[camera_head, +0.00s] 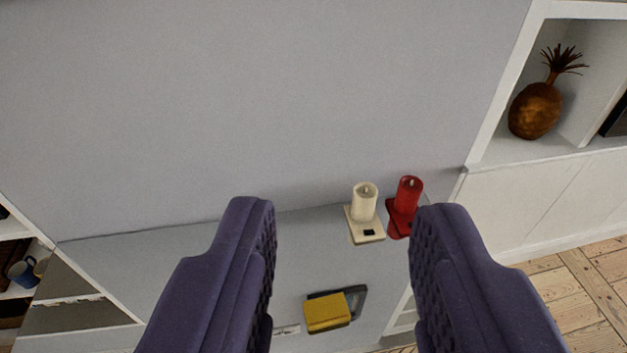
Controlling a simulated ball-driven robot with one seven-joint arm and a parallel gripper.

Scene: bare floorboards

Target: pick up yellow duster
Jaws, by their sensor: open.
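The yellow duster (326,313) shows as a small yellow block-like shape low in the middle of the view. It lies on or against a dark grey flat object (358,297) on a grey surface. My gripper (344,206) is open and empty, with its two purple padded fingers either side of the view's middle. The duster shows in the gap between the fingers, apart from both and farther from the camera than they are.
A cream candle on a stand (365,204) and a red candle on a red stand (407,198) stand by the wall, above the duster in view. White shelving with a brown pineapple ornament (536,108) is at right. A blue mug (23,274) sits on shelves at left. Floorboards (575,295) show lower right.

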